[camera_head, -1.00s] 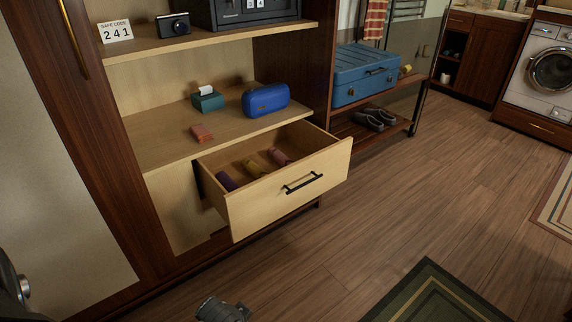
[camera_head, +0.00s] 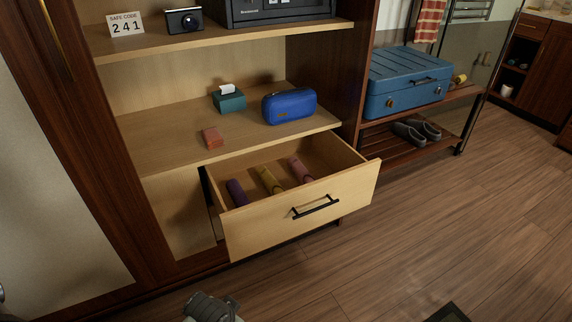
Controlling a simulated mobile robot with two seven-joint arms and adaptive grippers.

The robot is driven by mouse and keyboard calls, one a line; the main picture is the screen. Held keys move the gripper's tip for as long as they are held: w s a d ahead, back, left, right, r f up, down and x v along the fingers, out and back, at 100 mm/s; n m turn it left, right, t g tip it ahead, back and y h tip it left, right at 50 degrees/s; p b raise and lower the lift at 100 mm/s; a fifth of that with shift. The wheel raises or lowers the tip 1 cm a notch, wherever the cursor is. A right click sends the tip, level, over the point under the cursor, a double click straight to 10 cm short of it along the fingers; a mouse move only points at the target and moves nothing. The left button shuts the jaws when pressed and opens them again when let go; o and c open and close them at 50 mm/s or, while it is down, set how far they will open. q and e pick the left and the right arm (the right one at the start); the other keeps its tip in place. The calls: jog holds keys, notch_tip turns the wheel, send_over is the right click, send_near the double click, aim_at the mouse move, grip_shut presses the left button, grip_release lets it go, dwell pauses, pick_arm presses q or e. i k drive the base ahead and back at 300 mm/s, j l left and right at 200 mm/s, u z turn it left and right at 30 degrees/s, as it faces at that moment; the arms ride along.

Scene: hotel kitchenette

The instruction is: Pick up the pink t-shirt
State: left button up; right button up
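The pink t-shirt looks to be the rolled pink cloth (camera_head: 300,169) in the pulled-out wooden drawer (camera_head: 345,193). It lies at the right of a row of rolls. A yellow roll (camera_head: 270,180) lies in the middle and a purple roll (camera_head: 237,192) at the left, with gaps between them. All of them rest on the drawer floor. A grey part of one of my arms shows at the bottom edge, in front of and below the drawer. No gripper fingers show, and nothing of mine touches the rolls.
The drawer front has a black handle (camera_head: 316,207). The shelf above holds a blue case (camera_head: 289,106), a teal box (camera_head: 228,101) and a small reddish item (camera_head: 212,138). A blue suitcase (camera_head: 407,85) sits on a rack at right.

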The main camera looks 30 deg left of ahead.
aim_at(303, 174)
jog(key=i+l+u, duration=1)
jog(key=l, duration=0.2)
jog(key=i+l+u, duration=0.25)
jog(key=l, duration=0.15)
jog(key=l+u, duration=0.2)
jog(key=l, duration=0.2)
jog(key=i+l+u, duration=0.25)
jog(key=l, duration=0.2)
jog(key=l+u, duration=0.25)
jog(key=l, duration=0.2)
